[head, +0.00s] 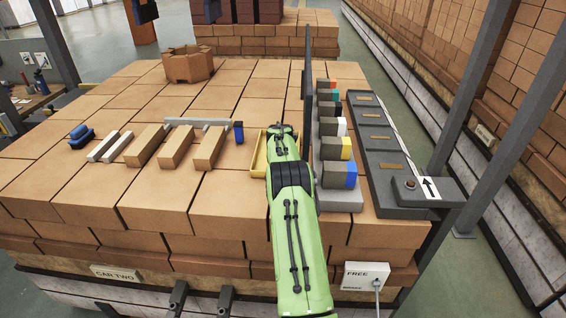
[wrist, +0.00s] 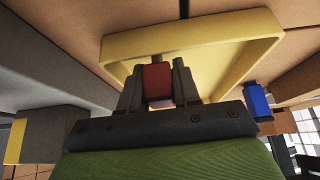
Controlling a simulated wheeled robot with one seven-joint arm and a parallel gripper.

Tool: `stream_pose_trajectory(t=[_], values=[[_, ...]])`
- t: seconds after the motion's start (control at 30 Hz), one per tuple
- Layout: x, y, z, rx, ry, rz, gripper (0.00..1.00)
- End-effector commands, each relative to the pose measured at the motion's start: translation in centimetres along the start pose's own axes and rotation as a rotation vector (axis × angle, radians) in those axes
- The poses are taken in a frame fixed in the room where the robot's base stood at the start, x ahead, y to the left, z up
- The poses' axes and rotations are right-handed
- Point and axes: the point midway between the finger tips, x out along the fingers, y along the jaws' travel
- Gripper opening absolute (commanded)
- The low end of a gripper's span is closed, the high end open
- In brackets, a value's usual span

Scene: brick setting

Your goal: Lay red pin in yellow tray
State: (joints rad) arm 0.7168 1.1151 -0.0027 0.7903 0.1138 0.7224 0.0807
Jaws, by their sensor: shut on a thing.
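The yellow tray (head: 259,160) lies on the brick stack, partly hidden behind my green arm in the head view. In the wrist view the tray (wrist: 118,50) fills the upper middle, with its rim around the fingertips. My gripper (wrist: 158,82) is shut on the red pin (wrist: 157,80), which shows between the two dark fingers, over the tray. I cannot tell whether the pin touches the tray floor. In the head view my arm hides the pin and the fingers.
A dark upright panel (head: 308,75) and a row of coloured-end blocks (head: 337,150) stand close to the right of my arm. A blue item (head: 239,132) stands left of the tray, with tan blocks (head: 209,147) further left. Bare bricks lie in front.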

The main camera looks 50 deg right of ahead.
Motion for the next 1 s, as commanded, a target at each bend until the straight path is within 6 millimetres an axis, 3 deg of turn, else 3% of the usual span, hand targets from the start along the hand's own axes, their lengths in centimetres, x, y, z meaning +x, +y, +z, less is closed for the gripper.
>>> stream_pose_trajectory(t=[0.33,0.37,0.5,0.8,1.0], values=[[0.5,0.0,0.2,0.001,0.003,0.000,0.00],[0.4,0.0,0.2,0.001,0.003,0.000,0.35],[0.4,0.0,0.2,0.001,0.003,0.000,0.56],[0.1,0.0,0.1,0.001,0.003,0.000,0.57],[-3.3,-0.1,0.0,0.000,0.006,-0.001,0.57]])
